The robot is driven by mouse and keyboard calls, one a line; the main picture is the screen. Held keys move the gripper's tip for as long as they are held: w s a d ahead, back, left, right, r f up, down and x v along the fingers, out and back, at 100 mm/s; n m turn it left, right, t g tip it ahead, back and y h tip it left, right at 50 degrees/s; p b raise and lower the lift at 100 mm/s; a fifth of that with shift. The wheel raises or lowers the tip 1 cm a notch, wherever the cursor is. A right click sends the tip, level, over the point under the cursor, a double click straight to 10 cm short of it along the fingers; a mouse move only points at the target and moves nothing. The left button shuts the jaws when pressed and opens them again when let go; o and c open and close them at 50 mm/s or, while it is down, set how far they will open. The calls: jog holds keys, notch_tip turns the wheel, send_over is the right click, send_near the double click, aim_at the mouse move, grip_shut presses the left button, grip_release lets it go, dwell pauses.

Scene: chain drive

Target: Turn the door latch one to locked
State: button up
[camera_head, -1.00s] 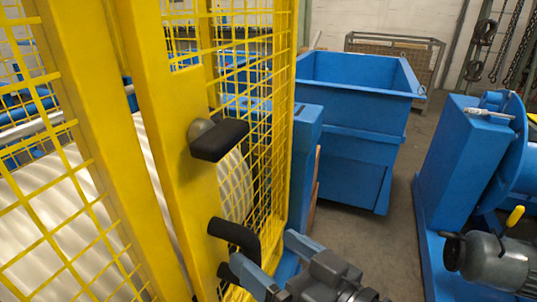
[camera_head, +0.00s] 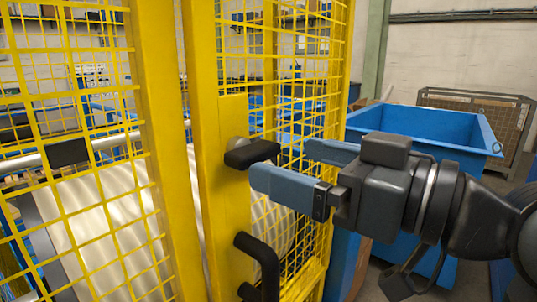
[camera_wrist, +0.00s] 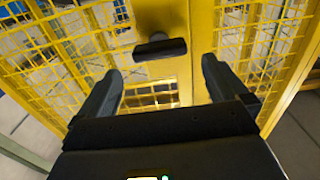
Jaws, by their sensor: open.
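The door latch (camera_head: 251,153) is a black lever on a round grey boss, mounted on the yellow door post (camera_head: 212,190). Its lever lies roughly level in the head view and points right. In the wrist view the latch (camera_wrist: 160,49) lies crosswise ahead of my fingers, roughly centred between them. My gripper (camera_head: 292,168) is open and empty, with its blue-grey fingers just right of the latch. The near fingertip appears close below the lever; whether they touch cannot be told. My gripper also shows in the wrist view (camera_wrist: 158,80), fingers wide apart.
A black pull handle (camera_head: 262,262) sticks out from the post below the latch. Yellow mesh panels (camera_head: 80,190) stand on both sides, with a pale ribbed drum (camera_head: 110,235) behind. A blue bin (camera_head: 440,150) stands behind my gripper at right.

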aim_at(264, 155)
jog(key=x, duration=0.7)
jog(key=shift+p, duration=0.35)
jog(key=c, duration=0.8)
jog(key=shift+c, duration=0.2)
